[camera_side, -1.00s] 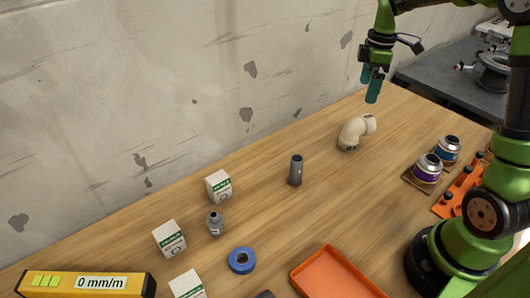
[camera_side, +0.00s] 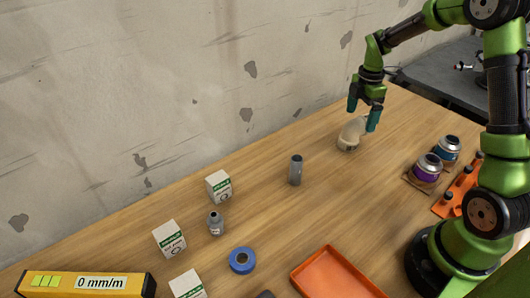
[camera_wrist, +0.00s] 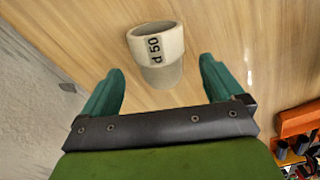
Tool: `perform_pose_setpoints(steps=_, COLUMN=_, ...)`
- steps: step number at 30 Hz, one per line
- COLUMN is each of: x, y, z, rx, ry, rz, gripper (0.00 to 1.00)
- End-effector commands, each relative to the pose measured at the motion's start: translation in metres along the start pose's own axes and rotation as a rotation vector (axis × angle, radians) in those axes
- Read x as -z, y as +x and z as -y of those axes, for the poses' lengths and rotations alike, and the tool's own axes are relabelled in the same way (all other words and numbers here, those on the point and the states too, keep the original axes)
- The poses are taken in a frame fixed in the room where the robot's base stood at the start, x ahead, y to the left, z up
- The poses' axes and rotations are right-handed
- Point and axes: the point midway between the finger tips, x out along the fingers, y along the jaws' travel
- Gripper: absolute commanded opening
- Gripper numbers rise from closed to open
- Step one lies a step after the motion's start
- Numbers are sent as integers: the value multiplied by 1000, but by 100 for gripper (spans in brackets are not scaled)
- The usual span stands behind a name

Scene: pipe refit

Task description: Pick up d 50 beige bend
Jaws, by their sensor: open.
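The beige bend (camera_side: 349,136) stands on the wooden table near the wall, at the far right end of the row of objects. In the wrist view the bend (camera_wrist: 157,48) shows its "d 50" mark and lies between and beyond the two teal fingers. My gripper (camera_side: 363,116) is open and points down over the bend, with one finger to each side of it in the side view. The fingers partly cover the bend's upper part there. In the wrist view my gripper (camera_wrist: 162,85) holds nothing, and a gap shows between each finger and the bend.
A grey pipe (camera_side: 296,170) stands left of the bend. Two cans (camera_side: 428,168) and an orange holder (camera_side: 458,190) are to the right. An orange tray (camera_side: 335,274), blue tape (camera_side: 242,260), white boxes (camera_side: 219,187) and a yellow level (camera_side: 88,284) lie nearer. The table around the bend is clear.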

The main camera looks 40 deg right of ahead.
Motion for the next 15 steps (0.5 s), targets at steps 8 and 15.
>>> perform_pose_setpoints(steps=8, x=0, y=29, z=1, rx=5, ry=0, rz=0, gripper=94)
perform_pose_setpoints(steps=15, x=0, y=55, z=1, rx=1, ry=1, rz=0, gripper=94)
